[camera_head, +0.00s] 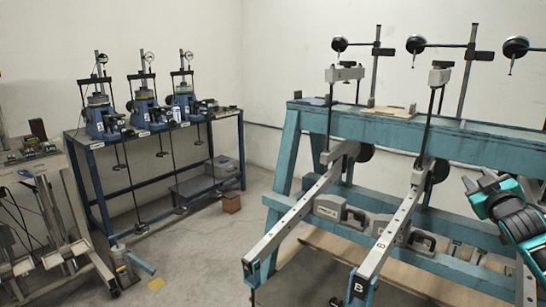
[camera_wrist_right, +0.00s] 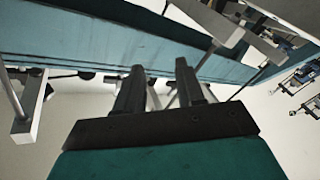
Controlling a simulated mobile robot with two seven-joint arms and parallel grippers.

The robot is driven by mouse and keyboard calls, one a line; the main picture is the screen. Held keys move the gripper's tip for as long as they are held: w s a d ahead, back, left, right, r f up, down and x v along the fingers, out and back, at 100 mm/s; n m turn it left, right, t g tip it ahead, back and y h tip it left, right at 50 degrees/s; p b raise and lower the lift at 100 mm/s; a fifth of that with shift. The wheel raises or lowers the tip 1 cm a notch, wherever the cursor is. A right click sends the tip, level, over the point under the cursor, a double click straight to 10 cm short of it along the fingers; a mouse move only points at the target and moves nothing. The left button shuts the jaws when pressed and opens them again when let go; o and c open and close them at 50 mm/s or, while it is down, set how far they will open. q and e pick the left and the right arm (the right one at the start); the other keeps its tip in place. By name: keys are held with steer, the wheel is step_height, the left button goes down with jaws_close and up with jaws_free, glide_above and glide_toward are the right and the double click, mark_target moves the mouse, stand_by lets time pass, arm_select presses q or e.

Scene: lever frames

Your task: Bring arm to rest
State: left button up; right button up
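Two long grey lever arms slope down toward me from the teal frame (camera_head: 440,136) in the head view. The left lever arm (camera_head: 296,218) and the middle lever arm marked B (camera_head: 388,240) both end low at the front. Part of a third grey arm (camera_head: 525,285) shows at the lower right edge. My right gripper (camera_head: 474,184) is beside the frame at the right, apart from lever arm B. In the right wrist view its two dark fingers (camera_wrist_right: 160,70) stand apart with nothing between them. My left gripper is not in view.
Dial gauges (camera_head: 415,44) on posts stand above the frame. A blue bench (camera_head: 150,138) with several blue devices stands at the back left. Floor between bench and frame is mostly clear.

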steer(key=s+a+f+g+y, duration=0.1)
steer(key=s+a+f, duration=0.2)
steer(key=a+f, duration=0.4)
steer(key=s+a+f+n+g+y, duration=0.1)
steer(key=s+a+f+y, duration=0.2)
steer(key=f, duration=0.5)
steer(key=s+a+f+g, duration=0.1)
steer(key=s+a+f, duration=0.3)
steer(key=a+f, duration=0.35)
steer(key=s+a+f+g+y, duration=0.1)
steer(key=s+a+f, duration=0.3)
steer(key=s, duration=0.4)
steer(key=s+a+f+m+g+y, duration=0.1)
steer(key=s+a+f, duration=0.3)
steer(key=s+a, duration=0.2)
steer(key=s+a+f+m+g+y, duration=0.1)
steer(key=s+a+f, duration=0.3)
steer(key=s, duration=0.5)
steer(key=shift+s+a+g, duration=0.35)
steer(key=shift+a+g, duration=0.05)
steer(key=shift+f, duration=0.1)
